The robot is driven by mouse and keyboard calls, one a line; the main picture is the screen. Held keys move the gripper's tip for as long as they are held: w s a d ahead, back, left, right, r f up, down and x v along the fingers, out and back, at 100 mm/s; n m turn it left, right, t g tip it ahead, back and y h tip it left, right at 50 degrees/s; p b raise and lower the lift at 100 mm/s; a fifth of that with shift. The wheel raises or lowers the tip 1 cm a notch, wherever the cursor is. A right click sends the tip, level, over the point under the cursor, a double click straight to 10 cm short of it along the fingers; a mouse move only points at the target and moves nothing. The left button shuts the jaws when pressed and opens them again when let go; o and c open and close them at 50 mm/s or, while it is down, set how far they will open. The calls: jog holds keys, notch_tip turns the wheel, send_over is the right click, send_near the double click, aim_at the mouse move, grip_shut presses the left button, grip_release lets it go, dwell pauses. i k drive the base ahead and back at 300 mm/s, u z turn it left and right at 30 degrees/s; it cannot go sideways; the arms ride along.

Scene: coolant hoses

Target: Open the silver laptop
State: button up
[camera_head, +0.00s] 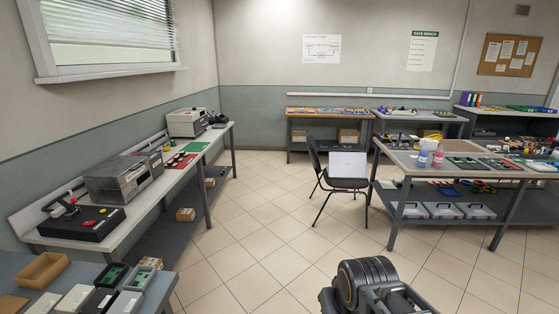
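The silver laptop (348,164) shows as a pale, flat-looking panel on the seat of a black chair (314,157) in the middle of the room. Part of my own arm, dark and rounded, shows at the bottom of the head view, well in front of the chair. My gripper's fingers do not show.
A workbench (404,163) with bottles, boards and trays stands right beside the chair. A long bench (178,181) with equipment runs along the left wall. A near bench (20,262) holds boxes at lower left. The tiled floor (262,235) before the chair is clear.

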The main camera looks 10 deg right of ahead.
aim_at(351, 165)
jog(key=z, duration=0.35)
jog(key=i, duration=2.05)
jog(key=z, duration=0.45)
jog(key=i, duration=1.85)
jog(key=u, duration=0.9)
jog(key=k, duration=1.05)
jog(key=u, duration=1.2)
jog(key=i, duration=0.65)
jog(key=z, duration=0.3)
jog(key=i, duration=2.8)
jog(key=z, duration=1.2)
jog(key=i, duration=1.5)
jog(key=z, duration=1.85)
jog(key=i, duration=0.9)
jog(key=z, duration=0.4)
